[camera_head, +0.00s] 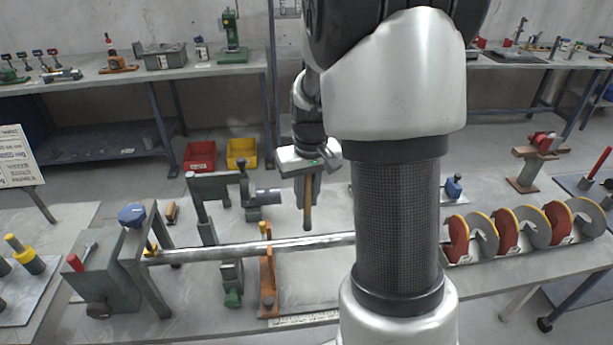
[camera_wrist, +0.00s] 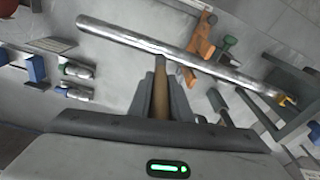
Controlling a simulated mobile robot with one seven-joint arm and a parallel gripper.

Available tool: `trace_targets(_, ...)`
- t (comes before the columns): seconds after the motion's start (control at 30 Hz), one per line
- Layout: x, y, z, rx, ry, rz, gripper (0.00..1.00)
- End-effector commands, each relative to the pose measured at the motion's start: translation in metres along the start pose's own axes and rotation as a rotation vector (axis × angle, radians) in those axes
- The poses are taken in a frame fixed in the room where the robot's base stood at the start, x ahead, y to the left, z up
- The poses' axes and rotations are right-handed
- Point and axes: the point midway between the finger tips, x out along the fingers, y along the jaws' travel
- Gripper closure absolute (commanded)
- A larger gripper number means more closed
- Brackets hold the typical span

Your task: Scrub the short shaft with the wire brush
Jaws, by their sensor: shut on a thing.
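A bright metal shaft (camera_head: 215,252) runs level across the bench through the supports; it crosses the upper wrist view (camera_wrist: 140,38), its left end free there. I cannot tell if it is the short shaft. My gripper (camera_head: 308,178) is above and behind the shaft in the head view, shut on a brown wooden-handled tool (camera_head: 308,208). The tool points down, and also shows between the fingers in the wrist view (camera_wrist: 160,100). No bristles are clear on it, so I cannot confirm it is the wire brush. In the wrist view its tip appears close to the shaft; contact is unclear.
An orange support (camera_head: 268,285) and a grey housing (camera_head: 105,265) stand along the shaft. A grey stand with a stub (camera_head: 268,196) is behind it. A small brown brush-like item (camera_head: 172,213) lies at left.

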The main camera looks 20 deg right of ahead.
Motion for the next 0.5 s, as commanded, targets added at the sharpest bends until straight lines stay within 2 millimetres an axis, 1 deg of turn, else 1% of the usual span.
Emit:
trace_targets(0.03,-0.009,-0.001,-0.002,-0.001,0.001,0.0,1.0)
trace_targets(0.2,-0.024,-0.002,-0.006,-0.001,0.001,0.0,1.0)
trace_targets(0.4,-0.04,-0.003,-0.011,-0.001,0.002,0.0,1.0)
trace_targets(0.5,-0.044,-0.004,-0.012,-0.001,0.001,0.0,1.0)
